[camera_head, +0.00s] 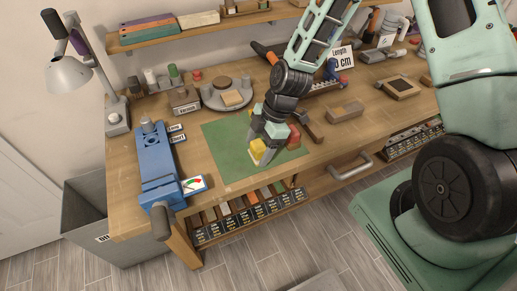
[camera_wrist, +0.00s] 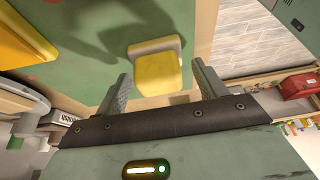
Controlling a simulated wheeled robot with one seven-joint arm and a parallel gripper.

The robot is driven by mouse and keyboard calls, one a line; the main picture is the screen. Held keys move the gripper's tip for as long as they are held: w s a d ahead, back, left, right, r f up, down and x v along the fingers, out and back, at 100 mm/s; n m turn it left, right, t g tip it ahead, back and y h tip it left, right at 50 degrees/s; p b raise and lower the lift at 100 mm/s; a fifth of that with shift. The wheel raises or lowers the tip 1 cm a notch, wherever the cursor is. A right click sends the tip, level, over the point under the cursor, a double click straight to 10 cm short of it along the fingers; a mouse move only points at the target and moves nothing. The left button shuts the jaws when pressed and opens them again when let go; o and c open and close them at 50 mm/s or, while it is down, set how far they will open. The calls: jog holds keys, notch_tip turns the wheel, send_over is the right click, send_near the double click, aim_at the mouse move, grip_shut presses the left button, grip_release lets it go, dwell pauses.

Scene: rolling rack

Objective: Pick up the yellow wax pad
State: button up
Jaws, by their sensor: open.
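The yellow wax pad (camera_wrist: 157,75) lies on the green mat (camera_head: 222,160), with a pale beige edge showing along its top in the wrist view. It also shows in the head view (camera_head: 257,148), partly covered by my gripper (camera_head: 262,152). My gripper is open and points down at the mat. In the wrist view, my gripper's fingers (camera_wrist: 161,72) stand to the left and right of the pad with gaps on both sides. They do not grip it. I cannot tell how far the fingertips are above the mat.
A larger yellow-orange object (camera_wrist: 22,45) is close at the upper left of the wrist view. A red object (camera_head: 294,141) sits right of my gripper. A blue vise-like tool (camera_head: 158,170) stands left, a round tray (camera_head: 211,98) behind. The mat's left part is clear.

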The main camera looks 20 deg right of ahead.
aim_at(258, 144)
jog(key=c, duration=1.2)
jog(key=shift+r, duration=0.15)
notch_tip(258, 144, up, 10)
jog(key=shift+f+b, duration=0.1)
jog(key=shift+b, duration=0.65)
jog(key=o, duration=0.5)
jog(key=shift+c, duration=1.3)
